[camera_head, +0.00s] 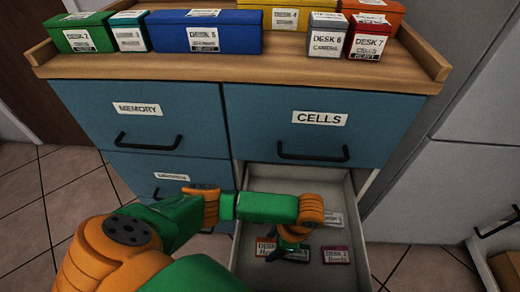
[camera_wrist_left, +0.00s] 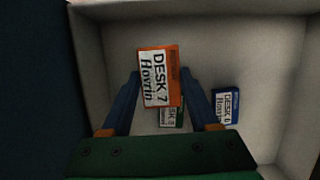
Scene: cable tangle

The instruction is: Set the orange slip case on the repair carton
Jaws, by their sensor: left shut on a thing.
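The orange slip case (camera_wrist_left: 158,75), labelled DESK 7 Hovrin, sits between the fingertips of my left gripper (camera_wrist_left: 158,78) in the left wrist view. The gripper is shut on it. In the head view my left gripper (camera_head: 287,240) reaches into the open lower drawer under CELLS, and the orange case (camera_head: 265,248) shows at its left, partly covered. A green case (camera_wrist_left: 172,113) lies partly behind the orange one in the wrist view. I cannot tell which box is the repair carton.
The open drawer (camera_head: 361,262) also holds a red case (camera_head: 336,255) and a blue case (camera_wrist_left: 226,105). The wooden cabinet top (camera_head: 270,72) carries green (camera_head: 82,35), blue (camera_head: 203,33) and red (camera_head: 366,38) boxes, among others. Its front strip is clear.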

